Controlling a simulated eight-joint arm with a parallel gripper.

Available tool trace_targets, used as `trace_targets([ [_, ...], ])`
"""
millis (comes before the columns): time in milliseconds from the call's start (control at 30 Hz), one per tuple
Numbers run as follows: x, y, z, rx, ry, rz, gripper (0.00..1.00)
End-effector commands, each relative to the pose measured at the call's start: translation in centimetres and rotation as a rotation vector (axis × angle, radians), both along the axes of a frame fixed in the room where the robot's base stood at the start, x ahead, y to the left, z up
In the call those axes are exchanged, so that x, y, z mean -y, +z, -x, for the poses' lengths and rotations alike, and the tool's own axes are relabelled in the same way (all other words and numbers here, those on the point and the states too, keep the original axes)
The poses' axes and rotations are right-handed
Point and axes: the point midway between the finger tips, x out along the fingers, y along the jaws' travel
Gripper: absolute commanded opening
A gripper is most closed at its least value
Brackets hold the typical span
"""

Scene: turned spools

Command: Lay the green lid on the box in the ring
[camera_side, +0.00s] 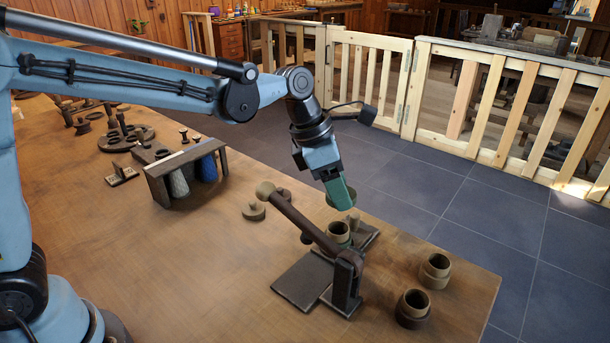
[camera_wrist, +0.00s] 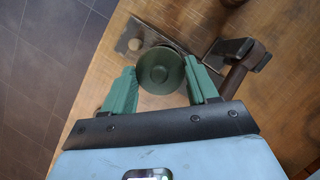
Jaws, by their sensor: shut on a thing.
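My gripper (camera_side: 342,203) has green fingers and is shut on the round green lid (camera_wrist: 160,71). In the wrist view the lid sits between the fingertips, its small centre knob facing the camera. In the side view only a dark edge of the lid (camera_side: 351,194) shows behind the fingers. The lid is held in the air, above and apart from the open box (camera_side: 339,230). In the wrist view the box and ring are hidden, apparently by the lid.
A lever arm (camera_side: 300,218) with a ball end slopes up left from its dark post (camera_side: 346,284), close beside the box. Two open boxes (camera_side: 435,271) (camera_side: 413,308) stand near the right table edge. A knobbed lid (camera_side: 253,211) lies left. A rack (camera_side: 187,172) stands farther left.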

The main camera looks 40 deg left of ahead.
Motion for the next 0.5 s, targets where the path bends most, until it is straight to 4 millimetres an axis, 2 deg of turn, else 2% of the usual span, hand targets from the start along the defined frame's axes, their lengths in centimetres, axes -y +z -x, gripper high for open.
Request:
trace_targets([
  [500, -0.1, -4.2, 0.0, 0.000, 0.000, 0.001, 0.30],
])
